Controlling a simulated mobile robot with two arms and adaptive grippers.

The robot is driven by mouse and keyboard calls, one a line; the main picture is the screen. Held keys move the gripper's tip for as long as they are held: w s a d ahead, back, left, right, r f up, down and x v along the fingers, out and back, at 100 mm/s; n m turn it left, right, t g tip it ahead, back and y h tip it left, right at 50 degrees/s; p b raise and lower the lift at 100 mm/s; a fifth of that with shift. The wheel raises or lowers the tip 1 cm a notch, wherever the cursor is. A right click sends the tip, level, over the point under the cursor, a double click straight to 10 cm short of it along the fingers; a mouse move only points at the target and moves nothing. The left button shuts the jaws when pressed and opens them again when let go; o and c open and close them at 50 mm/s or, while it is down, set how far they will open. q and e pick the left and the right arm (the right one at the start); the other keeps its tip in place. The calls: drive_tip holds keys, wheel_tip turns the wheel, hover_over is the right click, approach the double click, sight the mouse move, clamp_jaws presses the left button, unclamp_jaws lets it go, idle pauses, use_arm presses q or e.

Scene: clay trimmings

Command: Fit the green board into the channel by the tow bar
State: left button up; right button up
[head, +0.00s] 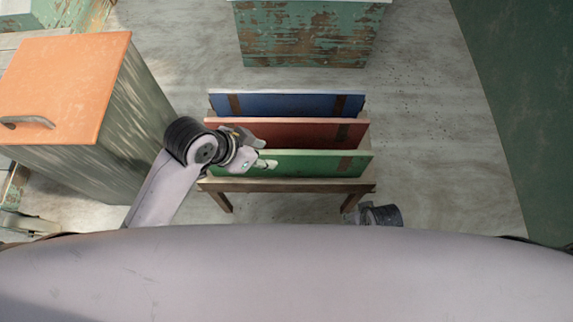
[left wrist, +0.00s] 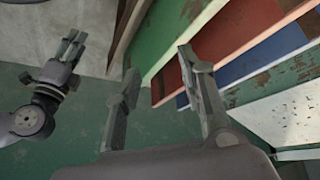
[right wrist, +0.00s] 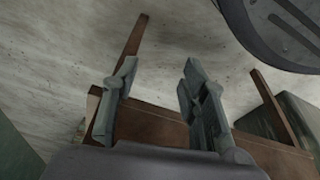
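The green board (head: 310,165) stands upright at the front of a low brown wooden stand (head: 290,186), with a brown patch near its right end. My left gripper (head: 266,153) is at its left half, near the top edge. In the left wrist view the gripper (left wrist: 160,68) is open, its fingers spread close to the green board (left wrist: 172,35); contact cannot be told. My right gripper (head: 358,211) is low by the stand's front right leg. In the right wrist view it (right wrist: 158,75) is open and empty, near the stand (right wrist: 160,123). I cannot make out a channel or tow bar.
A red board (head: 290,130) and a blue board (head: 290,104) stand behind the green one. An orange-topped cabinet (head: 65,85) is close on the left. A worn green cabinet (head: 305,35) stands at the back. The floor right of the stand is clear.

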sight(287, 151)
use_arm(q)
drive_tip(key=w+d+r+m+g, duration=0.1)
drive_tip(key=w+r+m+g, duration=0.35)
drive_tip(key=m, duration=0.35)
drive_tip(key=shift+t, duration=0.45)
drive_tip(key=b+x, duration=0.1)
drive_tip(key=x, duration=0.3)
drive_tip(key=b+x, duration=0.1)
drive_tip(key=x, duration=0.2)
drive_tip(key=b+x, duration=0.1)
drive_tip(key=x, duration=0.3)
drive_tip(key=shift+w+a+f, duration=0.1)
drive_tip(key=shift+w+f, duration=0.05)
drive_tip(key=shift+f, duration=0.25)
drive_tip(key=shift+f+y, duration=0.3)
drive_tip(key=b+x, duration=0.2)
drive_tip(key=x, duration=0.2)
drive_tip(key=shift+a+f, duration=0.1)
drive_tip(key=shift+f, duration=0.4)
use_arm(e)
wheel_tip(287, 151, up, 15)
drive_tip(key=t, duration=0.1)
drive_tip(key=shift+s+d, duration=0.2)
drive_tip(key=shift+s, duration=0.1)
use_arm(q)
drive_tip(key=shift+c, duration=0.4)
use_arm(e)
drive_tip(key=shift+f, duration=0.1)
use_arm(q)
clamp_jaws()
